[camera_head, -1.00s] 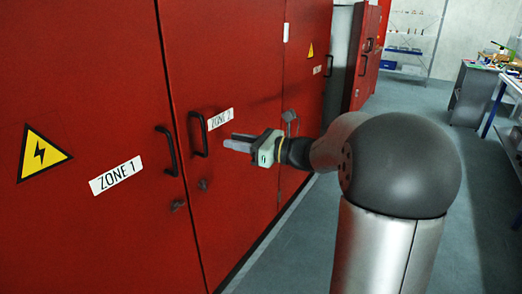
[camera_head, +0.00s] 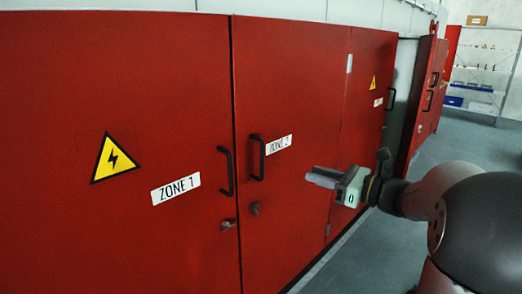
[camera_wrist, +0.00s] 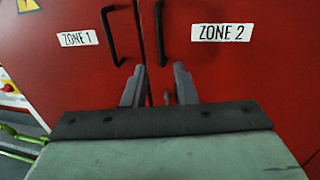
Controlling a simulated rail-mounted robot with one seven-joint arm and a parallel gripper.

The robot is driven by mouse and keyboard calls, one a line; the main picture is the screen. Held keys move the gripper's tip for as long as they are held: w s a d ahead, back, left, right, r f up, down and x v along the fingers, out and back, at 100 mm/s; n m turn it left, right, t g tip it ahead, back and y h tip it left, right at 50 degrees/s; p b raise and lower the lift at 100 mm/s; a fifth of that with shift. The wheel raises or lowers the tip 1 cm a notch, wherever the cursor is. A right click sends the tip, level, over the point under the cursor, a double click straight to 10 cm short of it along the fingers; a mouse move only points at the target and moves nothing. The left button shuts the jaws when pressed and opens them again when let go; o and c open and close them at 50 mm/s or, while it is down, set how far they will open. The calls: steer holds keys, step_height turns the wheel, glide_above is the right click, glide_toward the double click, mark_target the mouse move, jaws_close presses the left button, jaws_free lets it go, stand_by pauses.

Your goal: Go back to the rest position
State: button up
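My gripper (camera_head: 320,178) is in front of the red cabinet, to the right of and below the "ZONE 2" label (camera_head: 279,145) in the head view. In the wrist view its two grey fingers (camera_wrist: 159,86) are apart with nothing held between them. The ZONE 1 door (camera_head: 60,225) and ZONE 2 door (camera_head: 300,100) look shut. Each has a black handle, the ZONE 1 handle (camera_head: 227,170) and the ZONE 2 handle (camera_head: 258,157). In the wrist view the fingers overlap the lower part of the doors, and I see no contact with the handles.
A lock (camera_head: 228,225) sits below the handles. A yellow warning sign (camera_head: 112,158) is on the left door. Open grey floor (camera_head: 385,245) lies right of the cabinet, with shelving (camera_head: 480,75) at the back. A red button (camera_wrist: 9,87) shows at the wrist view's left.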

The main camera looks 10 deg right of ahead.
steer(key=s+a+f+n+g+h, duration=0.5)
steer(key=s+a+f+n+g, duration=0.5)
steer(key=s+a+f+n, duration=0.4)
steer(key=s+d+f+n+g+h, duration=0.1)
steer(key=s+d+f+n+h, duration=0.1)
steer(key=s+n, duration=0.4)
steer(key=s+d+f+n+h, duration=0.2)
steer(key=s+f+n+h, duration=0.2)
steer(key=s+n+h, duration=0.2)
steer(key=shift+f+n+g, duration=0.35)
steer(key=shift+n+g, duration=0.05)
steer(key=shift+o, duration=0.3)
steer(key=shift+d, duration=0.15)
